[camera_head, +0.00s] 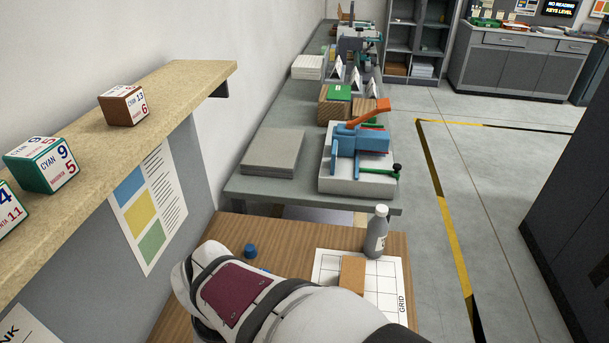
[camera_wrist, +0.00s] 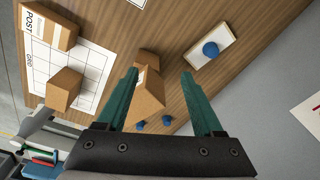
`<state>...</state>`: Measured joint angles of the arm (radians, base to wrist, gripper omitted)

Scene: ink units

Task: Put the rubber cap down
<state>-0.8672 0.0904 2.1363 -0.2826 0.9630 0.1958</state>
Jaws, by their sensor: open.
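Three blue caps show in the wrist view. One blue cap (camera_wrist: 211,49) rests on a small white-topped block (camera_wrist: 226,38), right of my gripper's right fingertip. Two more, a blue cap (camera_wrist: 140,125) and another blue cap (camera_wrist: 167,121), are on the wooden table below the cardboard box, between the fingers in the picture. My gripper (camera_wrist: 158,73) is open, with nothing held between its green fingers. In the head view a blue cap (camera_head: 250,250) stands on the table beside my arm, with part of another just below it. My arm hides the gripper there.
A cardboard box (camera_wrist: 149,95) appears between my fingers. The grid sheet (camera_head: 390,280) carries a cardboard block (camera_head: 352,273); a grey bottle (camera_head: 376,238) stands at its far edge. A shelf with printed cubes (camera_head: 123,105) runs along the left. Bare wood lies around the white-topped block.

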